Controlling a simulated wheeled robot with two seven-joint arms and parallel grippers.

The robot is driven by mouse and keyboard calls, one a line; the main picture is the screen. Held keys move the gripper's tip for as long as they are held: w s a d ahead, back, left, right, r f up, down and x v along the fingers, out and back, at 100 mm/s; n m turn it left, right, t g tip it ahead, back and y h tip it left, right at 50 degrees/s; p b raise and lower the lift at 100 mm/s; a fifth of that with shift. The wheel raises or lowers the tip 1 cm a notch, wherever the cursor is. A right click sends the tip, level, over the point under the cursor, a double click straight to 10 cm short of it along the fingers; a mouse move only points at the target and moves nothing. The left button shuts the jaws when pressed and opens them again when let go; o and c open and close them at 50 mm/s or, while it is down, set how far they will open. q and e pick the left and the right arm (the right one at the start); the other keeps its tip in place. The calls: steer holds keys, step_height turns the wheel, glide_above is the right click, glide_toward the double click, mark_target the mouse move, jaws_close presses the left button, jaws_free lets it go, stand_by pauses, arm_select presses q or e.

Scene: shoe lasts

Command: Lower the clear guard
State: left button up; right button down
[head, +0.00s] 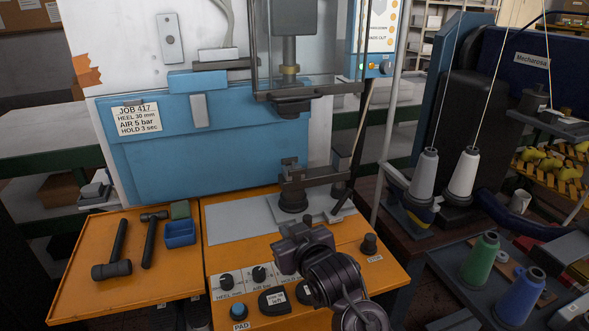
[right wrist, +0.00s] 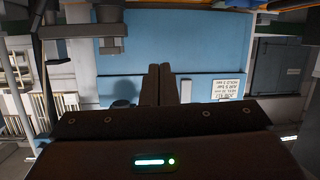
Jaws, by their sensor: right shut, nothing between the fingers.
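The clear guard (head: 335,60) is a see-through panel in front of the press, with dark upright rails and a dark bar (head: 325,92) along its lower edge. It stands high, with an open gap between that bar and the dark clamp fixture (head: 292,196) on the press table. My right gripper (head: 298,232) is over the front of the orange table, below and apart from the guard. Its two fingers (right wrist: 160,84) are together and empty in the right wrist view, which looks upside down. My left gripper is not in view.
A control panel with knobs (head: 259,274) lies under my right gripper. Thread cones (head: 463,173) stand at the right. A grey pole (head: 385,130) rises right of the press.

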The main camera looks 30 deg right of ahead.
steer(key=w+d+r+m+t+h, duration=0.1)
steer(key=d+r+t, duration=0.15)
steer(key=r, duration=0.45)
steer(key=w+d+r+t+h, duration=0.1)
steer(key=r+t, duration=0.2)
steer(key=r, duration=0.4)
step_height(320, 180, up, 16)
steer(key=m+t+h+p, duration=0.1)
steer(key=t+h+p, duration=0.1)
steer(key=t+p, duration=0.25)
glide_above(295, 98)
steer(key=s+a, duration=0.1)
steer(key=s, duration=0.2)
steer(key=g, duration=0.1)
steer(key=f, duration=0.2)
steer(key=w+f+p, duration=0.1)
steer(key=f, duration=0.1)
steer(key=shift+w+f, duration=0.1)
steer(key=shift+f, duration=0.3)
